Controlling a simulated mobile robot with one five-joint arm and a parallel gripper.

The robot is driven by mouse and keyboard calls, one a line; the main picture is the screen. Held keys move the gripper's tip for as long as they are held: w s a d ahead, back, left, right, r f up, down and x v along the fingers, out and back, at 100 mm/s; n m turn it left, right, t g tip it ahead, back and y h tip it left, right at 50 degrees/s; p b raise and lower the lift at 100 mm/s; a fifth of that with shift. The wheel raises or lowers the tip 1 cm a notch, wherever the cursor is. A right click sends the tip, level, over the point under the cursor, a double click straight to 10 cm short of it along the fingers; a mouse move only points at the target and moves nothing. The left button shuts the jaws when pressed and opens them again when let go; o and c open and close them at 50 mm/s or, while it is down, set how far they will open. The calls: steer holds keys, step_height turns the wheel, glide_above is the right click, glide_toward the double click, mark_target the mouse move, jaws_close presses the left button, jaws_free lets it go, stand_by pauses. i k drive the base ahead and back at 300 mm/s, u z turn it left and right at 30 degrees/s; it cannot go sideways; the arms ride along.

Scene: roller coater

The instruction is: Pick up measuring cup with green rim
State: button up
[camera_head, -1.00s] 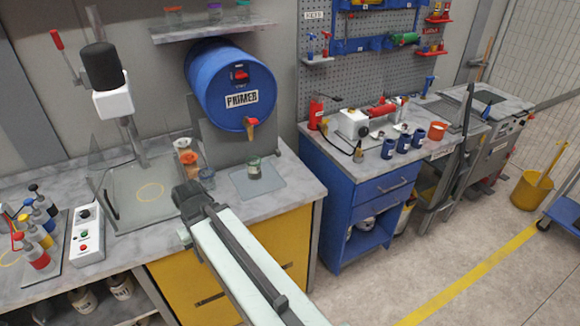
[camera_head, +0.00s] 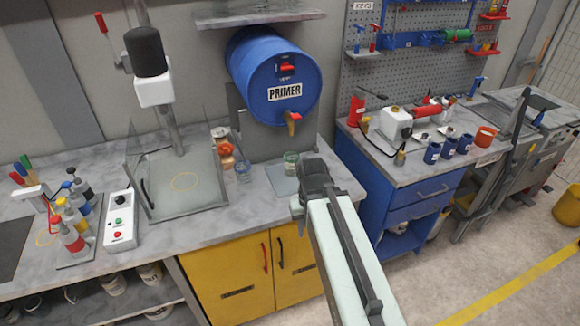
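A small clear cup (camera_head: 291,161) with a greenish rim stands on a grey plate (camera_head: 280,182) below the tap of the blue primer barrel. My arm reaches up from the bottom of the picture, with its dark end (camera_head: 314,178) just right of and in front of this cup in the picture. I cannot tell whether they touch. My gripper's fingers cannot be made out. Another clear cup (camera_head: 243,171) with a bluish rim stands to the left, beside orange-toned cups (camera_head: 226,155).
A clear-shielded stand (camera_head: 173,189) is on the left. A control box (camera_head: 120,221) and several bottles (camera_head: 72,214) stand farther left. A blue cabinet (camera_head: 402,213) stands right.

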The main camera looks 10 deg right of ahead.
mark_target(291, 158)
steer(key=k, duration=1.3)
steer(key=u, duration=0.5)
steer(key=i, duration=1.15)
steer(key=u, duration=0.95)
steer(key=k, duration=0.75)
steer(key=u, duration=0.1)
steer(key=i, duration=1.9)
steer(key=z, duration=0.05)
